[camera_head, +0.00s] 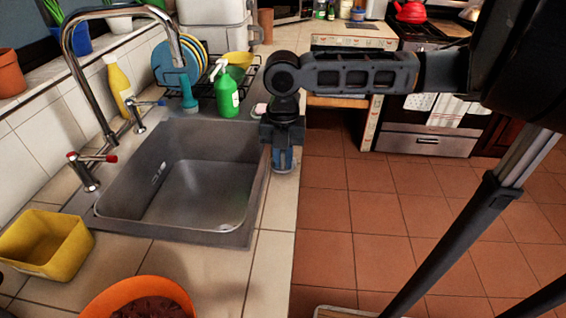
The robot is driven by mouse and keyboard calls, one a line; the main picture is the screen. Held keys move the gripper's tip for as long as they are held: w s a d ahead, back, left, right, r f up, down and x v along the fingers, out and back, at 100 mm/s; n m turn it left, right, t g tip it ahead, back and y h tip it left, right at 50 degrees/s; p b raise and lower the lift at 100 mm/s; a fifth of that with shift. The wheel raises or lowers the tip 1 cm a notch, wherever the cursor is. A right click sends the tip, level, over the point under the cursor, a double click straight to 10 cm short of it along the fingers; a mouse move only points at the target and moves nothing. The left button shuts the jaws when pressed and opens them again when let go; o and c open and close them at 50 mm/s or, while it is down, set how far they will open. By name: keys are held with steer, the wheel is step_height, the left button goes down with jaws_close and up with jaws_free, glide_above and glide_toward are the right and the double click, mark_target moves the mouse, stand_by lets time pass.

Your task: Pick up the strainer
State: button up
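I cannot make out for certain which thing is the strainer. A round orange bowl-like vessel (121,289) with a dark reddish inside stands on the counter at the bottom edge, partly cut off; I cannot tell whether it has holes. My gripper (283,160) points down at the counter's right edge, beside the right rim of the sink, well beyond the orange vessel. Its fingers are small and dark here, so I cannot tell whether they are open or shut. Nothing is clearly seen between them.
The grey sink (240,238) looks empty, with a tall metal faucet (80,60) at its left. A yellow square tub (65,255) stands at left. A green bottle (227,98), yellow bottle (119,88) and dish rack (250,75) are behind. Tiled floor (340,220) is open at right.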

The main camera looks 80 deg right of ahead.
steer(key=shift+c, duration=0.4)
jaws_close()
steer(key=shift+r, duration=0.15)
